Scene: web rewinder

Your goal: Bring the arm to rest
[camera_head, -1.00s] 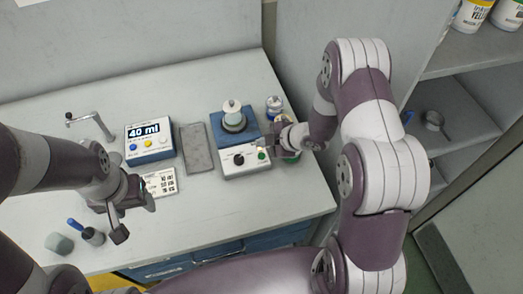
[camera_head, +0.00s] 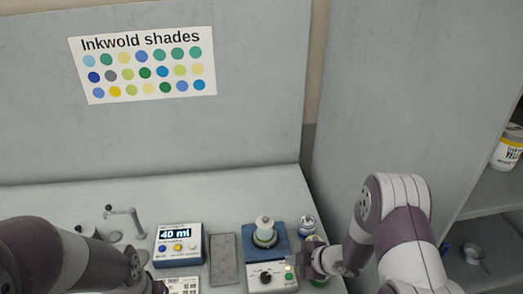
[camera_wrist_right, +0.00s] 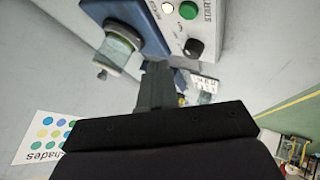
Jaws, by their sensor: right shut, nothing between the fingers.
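My right gripper (camera_head: 298,262) is shut and empty beside the right end of a blue-and-white mixing device (camera_head: 272,276). In the right wrist view its fingers (camera_wrist_right: 157,80) are together, close to the blue body of the device. That view shows the green START button (camera_wrist_right: 188,10), a lit lamp (camera_wrist_right: 167,8) and a black knob (camera_wrist_right: 193,48). I cannot tell whether the fingers touch the device. My left arm (camera_head: 60,262) enters at the lower left. Its gripper is mostly cut off by the bottom edge, so its jaw state is unclear.
A small jar (camera_head: 264,233) stands on the device, and a blue-lidded container (camera_head: 307,224) is just right of it. A dosing box (camera_head: 179,244) reading 40 ml and a grey mat (camera_head: 224,259) lie to the left. Shelves (camera_head: 490,200) stand at right.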

